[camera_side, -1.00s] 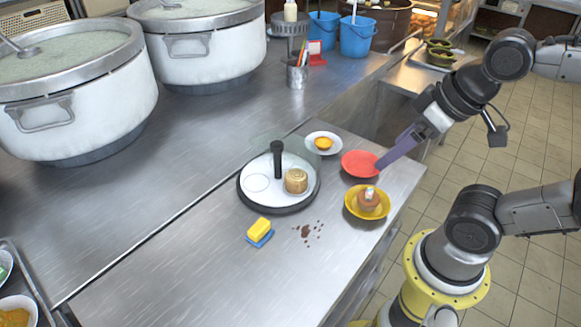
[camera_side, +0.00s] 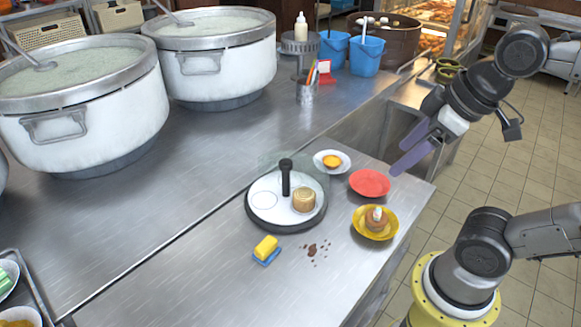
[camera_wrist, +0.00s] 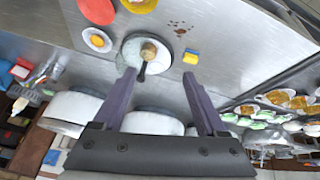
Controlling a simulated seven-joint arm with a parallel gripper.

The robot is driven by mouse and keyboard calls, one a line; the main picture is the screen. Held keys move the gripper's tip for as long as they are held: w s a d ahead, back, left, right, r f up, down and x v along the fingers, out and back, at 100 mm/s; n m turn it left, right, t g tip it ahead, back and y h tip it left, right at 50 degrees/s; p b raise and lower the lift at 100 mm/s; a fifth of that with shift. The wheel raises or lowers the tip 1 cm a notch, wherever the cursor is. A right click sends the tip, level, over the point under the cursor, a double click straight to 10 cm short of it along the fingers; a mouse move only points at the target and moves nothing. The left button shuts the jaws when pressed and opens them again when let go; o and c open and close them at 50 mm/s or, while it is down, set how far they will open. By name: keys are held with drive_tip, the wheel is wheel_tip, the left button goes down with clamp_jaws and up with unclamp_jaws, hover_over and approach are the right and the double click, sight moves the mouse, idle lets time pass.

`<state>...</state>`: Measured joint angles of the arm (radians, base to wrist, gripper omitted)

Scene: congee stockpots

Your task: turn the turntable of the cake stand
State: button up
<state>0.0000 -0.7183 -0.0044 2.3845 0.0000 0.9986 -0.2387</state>
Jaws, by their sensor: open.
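The cake stand has a round white turntable (camera_side: 284,214) with a dark rim. An upright black handle (camera_side: 286,180) stands on it, and a small round tan cake (camera_side: 303,200) sits right of the handle. A faint clear cover seems to show behind the handle. My gripper (camera_side: 398,152) is open and empty, raised to the right of the stand, beyond the red plate, touching nothing. In the wrist view my gripper's two purple fingers (camera_wrist: 159,74) are spread, with the turntable (camera_wrist: 130,50) ahead between and beyond the tips.
A red plate (camera_side: 369,183), a white plate with a yellow item (camera_side: 332,161) and a yellow bowl with a brown item (camera_side: 375,222) stand right of the stand. A yellow sponge (camera_side: 265,248) and brown spots lie in front. Large stockpots (camera_side: 80,110) fill the back left.

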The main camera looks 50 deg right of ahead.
drive_tip(key=w+r+n+g, duration=0.1)
drive_tip(key=w+r+n, duration=0.2)
drive_tip(key=w+r, duration=0.45)
drive_tip(key=n+g, duration=0.3)
drive_tip(key=g, duration=0.2)
hover_over(286, 162)
wheel_tip(286, 162, down, 11)
wheel_tip(286, 162, down, 14)
drive_tip(key=shift+r, duration=0.25)
clamp_jaws()
